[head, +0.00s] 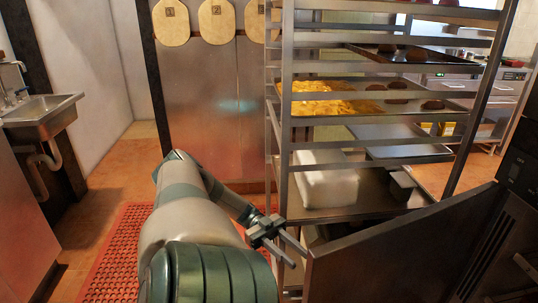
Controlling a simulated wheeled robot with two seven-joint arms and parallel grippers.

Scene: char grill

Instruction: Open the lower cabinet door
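The lower cabinet door (400,245) is a dark metal panel at the lower right of the head view. It stands swung out from the dark appliance (505,200), with its free edge toward the left. My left gripper (297,257) is just left of that free edge, with its two fingers apart and nothing seen between them. I cannot tell whether a fingertip touches the door. The cabinet's inside is hidden behind the door. My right gripper is out of view.
A tall metal rack (281,150) with trays of yellow food stands behind the door and gripper. A white block (325,185) sits on its lower shelf. A red perforated mat (110,262) lies on the floor at left. A metal sink (40,108) is at far left.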

